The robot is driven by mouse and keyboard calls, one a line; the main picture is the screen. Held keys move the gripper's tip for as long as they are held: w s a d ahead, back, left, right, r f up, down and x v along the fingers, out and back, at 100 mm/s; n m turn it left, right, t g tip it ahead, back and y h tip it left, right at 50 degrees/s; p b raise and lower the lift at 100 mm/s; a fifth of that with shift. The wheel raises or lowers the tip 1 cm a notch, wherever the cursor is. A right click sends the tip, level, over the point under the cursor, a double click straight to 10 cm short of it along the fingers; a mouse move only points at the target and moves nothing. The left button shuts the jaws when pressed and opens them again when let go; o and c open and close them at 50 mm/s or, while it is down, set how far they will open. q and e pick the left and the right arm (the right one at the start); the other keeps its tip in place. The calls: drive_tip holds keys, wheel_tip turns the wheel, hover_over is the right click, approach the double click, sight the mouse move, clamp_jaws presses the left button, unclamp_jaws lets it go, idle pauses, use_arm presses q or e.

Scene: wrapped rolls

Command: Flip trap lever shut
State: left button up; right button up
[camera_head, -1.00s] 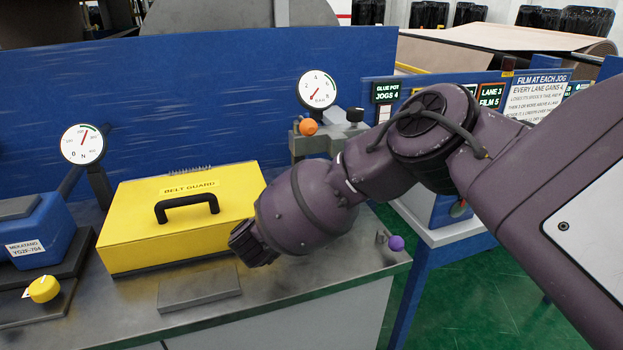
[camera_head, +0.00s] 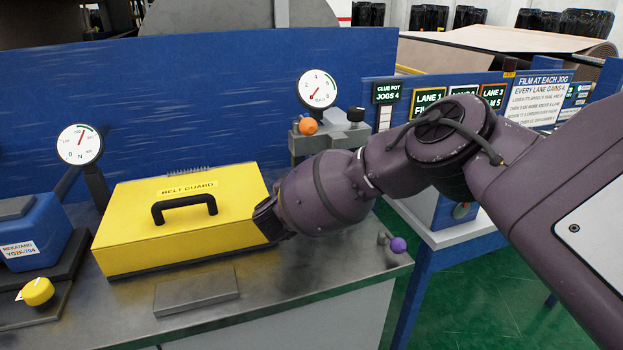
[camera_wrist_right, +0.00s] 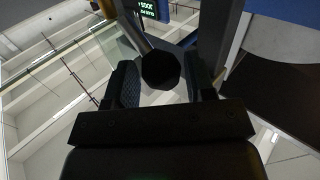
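No part in view is labelled as the trap lever. A purple ball knob (camera_head: 398,245) sticks out at the bench's right front corner. My right gripper (camera_head: 267,219) is at the right end of the yellow belt guard, partly hidden by its own wrist; contact cannot be told. In the right wrist view its two fingers (camera_wrist_right: 160,88) are apart, with a dark eight-sided piece (camera_wrist_right: 161,69) showing between them. My left gripper is out of view.
The yellow belt guard (camera_head: 150,240) with a black handle fills the bench's middle. A grey plate (camera_head: 196,291) lies in front. A blue unit (camera_head: 36,232) and yellow knob (camera_head: 38,291) are at left. Two dials stand before the blue back panel (camera_head: 220,90). Green floor shows at right.

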clamp_jaws()
drive_tip(key=f+n+t, duration=0.1)
drive_tip(key=a+f+n+t+b, duration=0.1)
drive_tip(key=n+t, duration=0.1)
drive_tip(key=shift+s+a+f+h, duration=0.2)
drive_tip(key=shift+f+h, duration=0.1)
drive_tip(key=shift+h, duration=0.1)
drive_tip(key=shift+o, duration=1.4)
unclamp_jaws()
drive_tip(key=shift+o, duration=0.4)
drive_tip(key=shift+s, duration=0.1)
drive_tip(key=r+p+v, duration=0.2)
drive_tip(key=r+v, duration=0.1)
drive_tip(key=v, duration=1.3)
drive_tip(key=shift+s+a, duration=0.25)
drive_tip(key=shift+s, duration=0.35)
